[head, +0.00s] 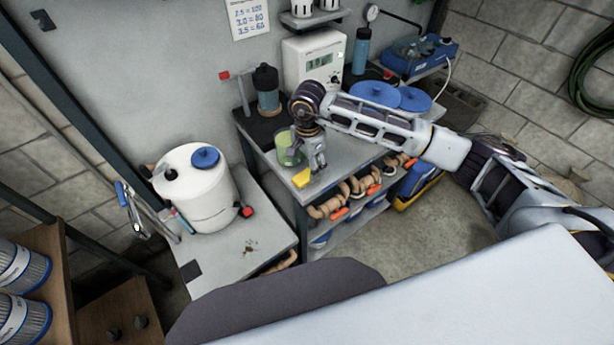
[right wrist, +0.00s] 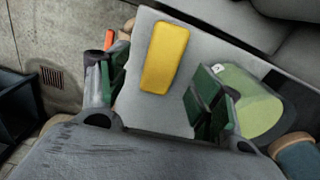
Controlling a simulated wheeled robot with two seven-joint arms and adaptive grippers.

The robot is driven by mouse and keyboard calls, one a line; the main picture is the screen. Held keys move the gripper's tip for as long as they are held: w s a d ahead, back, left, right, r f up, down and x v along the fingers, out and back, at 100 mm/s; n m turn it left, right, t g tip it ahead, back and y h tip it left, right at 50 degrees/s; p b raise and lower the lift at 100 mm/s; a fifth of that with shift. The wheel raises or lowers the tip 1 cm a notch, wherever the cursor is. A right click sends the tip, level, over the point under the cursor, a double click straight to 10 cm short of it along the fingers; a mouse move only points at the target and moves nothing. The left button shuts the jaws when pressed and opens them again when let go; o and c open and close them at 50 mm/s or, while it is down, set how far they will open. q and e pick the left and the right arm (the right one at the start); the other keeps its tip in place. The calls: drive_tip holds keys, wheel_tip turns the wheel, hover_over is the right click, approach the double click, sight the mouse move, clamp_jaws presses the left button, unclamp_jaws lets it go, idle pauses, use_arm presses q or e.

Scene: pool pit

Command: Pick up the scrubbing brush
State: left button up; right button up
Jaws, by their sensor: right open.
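A yellow block (head: 301,179), which I take to be the scrubbing brush, lies near the front corner of the grey shelf top (head: 328,182). Its bristles are not visible. In the right wrist view the brush (right wrist: 166,55) lies ahead of and between the fingers. My right gripper (head: 311,168) points down over the shelf top, close to the brush. Its green-padded fingers are apart in the right wrist view (right wrist: 160,82), with nothing held. My left gripper is not in view.
A green translucent cup (head: 287,149) stands right beside the right gripper; it also shows in the right wrist view (right wrist: 245,100). Blue-lidded tubs (head: 375,93) stand behind. A white canister (head: 197,192) stands on the lower bench at left. Pipe fittings (head: 330,207) fill the shelf below.

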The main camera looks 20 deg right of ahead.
sight(307, 174)
drive_tip(key=shift+f, duration=0.1)
idle(0.3)
drive_tip(key=shift+f+p, duration=0.4)
drive_tip(key=shift+f, duration=0.35)
drive_tip(key=shift+w+f+p, duration=0.15)
drive_tip(key=shift+f+p, duration=0.3)
drive_tip(key=shift+f, duration=1.35)
drive_tip(key=shift+a, duration=0.1)
drive_tip(key=c, duration=1.1)
